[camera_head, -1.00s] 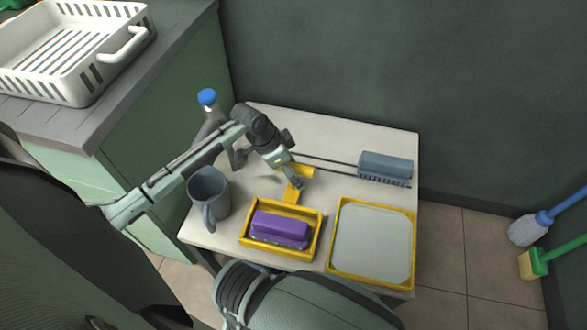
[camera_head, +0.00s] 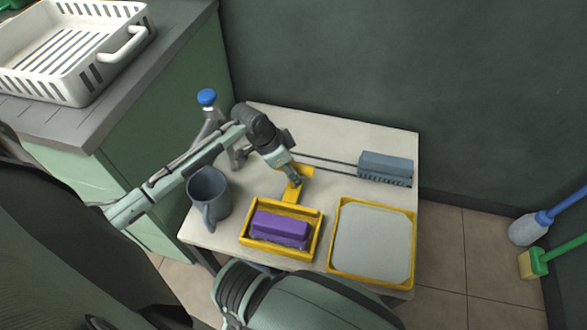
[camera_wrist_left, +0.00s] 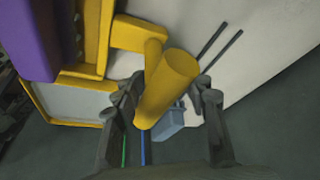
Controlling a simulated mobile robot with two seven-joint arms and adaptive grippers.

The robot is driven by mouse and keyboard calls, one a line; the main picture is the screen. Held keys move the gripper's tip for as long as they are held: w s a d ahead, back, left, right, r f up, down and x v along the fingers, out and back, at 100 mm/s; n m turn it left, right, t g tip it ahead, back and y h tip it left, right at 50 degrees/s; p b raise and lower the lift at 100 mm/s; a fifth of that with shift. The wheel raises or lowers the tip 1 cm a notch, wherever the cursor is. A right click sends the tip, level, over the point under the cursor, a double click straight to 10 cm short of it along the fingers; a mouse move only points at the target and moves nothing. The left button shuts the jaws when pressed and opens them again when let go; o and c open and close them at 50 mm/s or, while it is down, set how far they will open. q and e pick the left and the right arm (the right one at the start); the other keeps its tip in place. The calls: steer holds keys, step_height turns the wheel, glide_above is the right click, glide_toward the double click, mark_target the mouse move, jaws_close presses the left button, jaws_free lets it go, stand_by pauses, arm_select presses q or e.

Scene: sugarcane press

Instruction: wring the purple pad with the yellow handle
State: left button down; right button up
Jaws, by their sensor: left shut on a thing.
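The purple pad (camera_head: 279,228) lies in a yellow-rimmed tray (camera_head: 247,241) at the front of the white table; it also shows at upper left in the left wrist view (camera_wrist_left: 27,42). The yellow handle (camera_head: 290,196) rises from the tray's back side. In the left wrist view its thick round grip (camera_wrist_left: 166,85) stands between my fingers. My left gripper (camera_head: 295,181) is shut on the handle; it also shows in the left wrist view (camera_wrist_left: 169,95). The fingers partly hide the handle in the head view. My right gripper is not in view.
A grey mug (camera_head: 209,193) stands left of the tray, close under my left arm. A blue-capped bottle (camera_head: 207,98) is behind the arm. A yellow-rimmed flat tray (camera_head: 372,240) is at right. A blue-grey brush (camera_head: 386,168) lies at the back right. The table's back middle is mostly clear.

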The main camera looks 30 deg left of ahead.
mark_target(289, 198)
arm_select(q)
steer(key=shift+s+d+f, duration=0.1)
steer(key=shift+s+d, duration=0.1)
steer(key=shift+s, duration=0.5)
steer(key=shift+s+d+r, duration=0.1)
steer(key=shift+s+d, duration=0.05)
steer(key=shift+s, duration=0.6)
steer(key=shift+s+d+f, duration=0.1)
steer(key=shift+s+d, duration=0.1)
steer(key=shift+s, duration=0.5)
steer(key=c, duration=0.9)
jaws_free()
steer(key=shift+s, duration=0.1)
steer(key=shift+o, duration=0.2)
steer(key=shift+a+r, duration=0.1)
steer(key=shift+r, duration=0.2)
steer(key=v, duration=1.1)
steer(key=shift+s+r, duration=0.15)
steer(key=shift+r, duration=0.05)
